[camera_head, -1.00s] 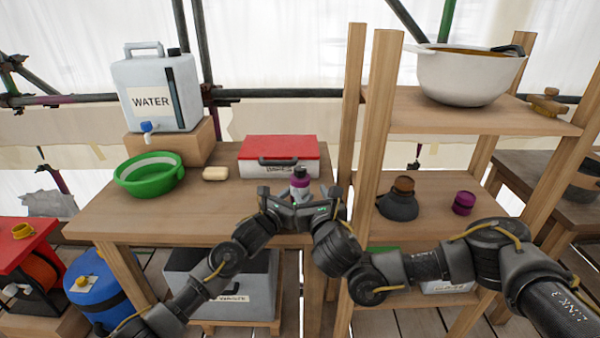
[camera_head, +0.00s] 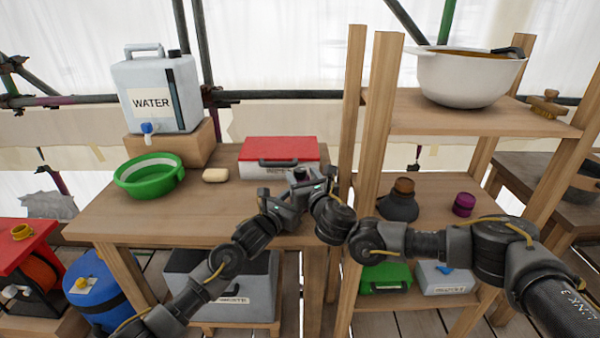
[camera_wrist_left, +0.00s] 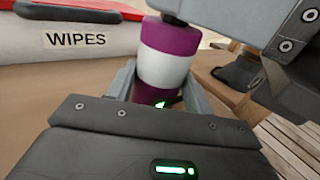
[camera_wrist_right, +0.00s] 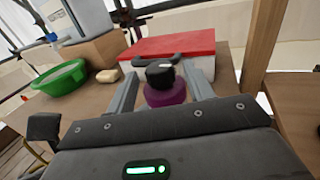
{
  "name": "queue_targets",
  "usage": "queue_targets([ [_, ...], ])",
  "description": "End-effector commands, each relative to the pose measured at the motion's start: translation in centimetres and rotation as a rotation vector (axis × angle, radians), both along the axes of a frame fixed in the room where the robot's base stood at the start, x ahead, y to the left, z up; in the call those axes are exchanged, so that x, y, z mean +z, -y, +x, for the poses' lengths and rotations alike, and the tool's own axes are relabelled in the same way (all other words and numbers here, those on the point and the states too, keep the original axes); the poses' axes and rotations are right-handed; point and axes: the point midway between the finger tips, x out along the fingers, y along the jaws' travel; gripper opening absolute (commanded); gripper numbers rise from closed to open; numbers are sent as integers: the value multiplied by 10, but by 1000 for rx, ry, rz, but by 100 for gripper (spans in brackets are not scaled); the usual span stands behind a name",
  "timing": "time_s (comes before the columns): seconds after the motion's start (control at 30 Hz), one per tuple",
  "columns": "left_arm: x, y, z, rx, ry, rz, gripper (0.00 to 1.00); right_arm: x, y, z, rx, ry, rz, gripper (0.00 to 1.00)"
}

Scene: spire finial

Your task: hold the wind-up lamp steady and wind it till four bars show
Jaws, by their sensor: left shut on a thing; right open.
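The wind-up lamp is a purple cylinder with a white band, seen close in the left wrist view (camera_wrist_left: 167,65). A black knob (camera_wrist_right: 160,74) tops it in the right wrist view. My left gripper (camera_wrist_left: 160,88) is shut on the lamp's body, a finger on each side. A green mark low on the lamp is too small to read. My right gripper (camera_head: 303,178) is open at the lamp's top, its fingers on either side of the knob and apart from it. In the head view the grippers hide most of the lamp. The left gripper (camera_head: 291,192) is just below the right one.
A red-lidded wipes box (camera_head: 279,152) stands close behind the lamp on the wooden table (camera_head: 130,215). Soap (camera_head: 215,175), a green bowl (camera_head: 148,176) and a water container (camera_head: 155,90) are to the left. A shelf post (camera_head: 350,120) rises just right of my grippers.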

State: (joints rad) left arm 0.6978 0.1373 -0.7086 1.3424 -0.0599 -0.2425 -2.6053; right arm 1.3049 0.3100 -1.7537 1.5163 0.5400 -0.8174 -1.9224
Motion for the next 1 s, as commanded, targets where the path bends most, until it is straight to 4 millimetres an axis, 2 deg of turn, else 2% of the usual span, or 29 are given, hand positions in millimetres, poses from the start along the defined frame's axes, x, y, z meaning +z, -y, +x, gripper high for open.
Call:
queue_targets([
  [0.2,0,0,0,1,0,0,24,1,-7,20,0,2,1,52],
  [0.57,0,0,0,0,0,0,24,0,-9,23,0,1,0,52],
  [0.9,0,0,0,0,0,0,24,0,-8,23,0,1,0,8],
  [1.0,0,0,0,0,0,0,24,0,-8,23,-1,1,0,8],
])
